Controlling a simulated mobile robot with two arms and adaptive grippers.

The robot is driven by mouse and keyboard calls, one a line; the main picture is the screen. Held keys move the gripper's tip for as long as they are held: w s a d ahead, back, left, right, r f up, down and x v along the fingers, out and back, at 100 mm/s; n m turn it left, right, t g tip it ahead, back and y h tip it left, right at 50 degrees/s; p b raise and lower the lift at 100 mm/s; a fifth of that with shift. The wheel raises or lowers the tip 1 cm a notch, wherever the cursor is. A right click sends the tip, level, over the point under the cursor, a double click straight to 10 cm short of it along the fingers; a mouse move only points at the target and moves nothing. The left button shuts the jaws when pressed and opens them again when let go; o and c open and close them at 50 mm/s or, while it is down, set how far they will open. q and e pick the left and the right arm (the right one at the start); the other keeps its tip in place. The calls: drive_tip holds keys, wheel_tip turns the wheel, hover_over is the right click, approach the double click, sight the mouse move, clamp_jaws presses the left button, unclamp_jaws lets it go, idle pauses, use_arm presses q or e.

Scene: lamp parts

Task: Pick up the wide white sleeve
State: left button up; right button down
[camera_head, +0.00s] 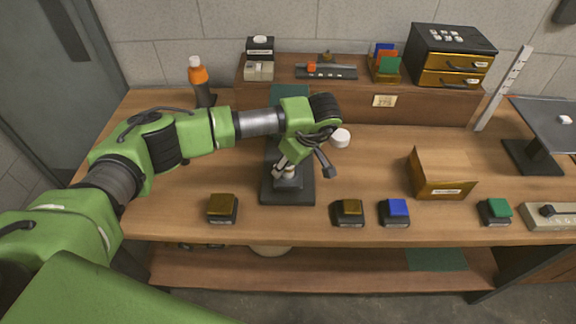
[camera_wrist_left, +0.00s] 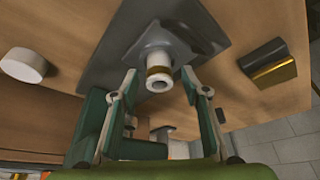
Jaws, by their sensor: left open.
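A wide white round piece (camera_head: 340,138), which looks like the wide white sleeve, stands on the wooden table behind and to the right of my left gripper (camera_head: 305,163). It also shows in the left wrist view (camera_wrist_left: 23,66), at the far left, apart from the fingers. A dark lamp base (camera_head: 302,192) has a post in its middle; the left wrist view shows a gold ring (camera_wrist_left: 158,73) and a white tubular end (camera_wrist_left: 159,84) on it. My left gripper (camera_wrist_left: 161,80) is open above the base, with one finger on each side of the post in that view. My right gripper is out of view.
Dark blocks with coloured tops, gold (camera_head: 221,207), gold (camera_head: 348,211), blue (camera_head: 397,211) and green (camera_head: 495,210), line the front edge. A cardboard box (camera_head: 440,174) stands at the right. An orange-and-white bottle (camera_head: 198,78) stands at the back left.

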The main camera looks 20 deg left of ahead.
use_arm(q)
drive_tip(key=shift+f, duration=0.1)
drive_tip(key=c, duration=1.1)
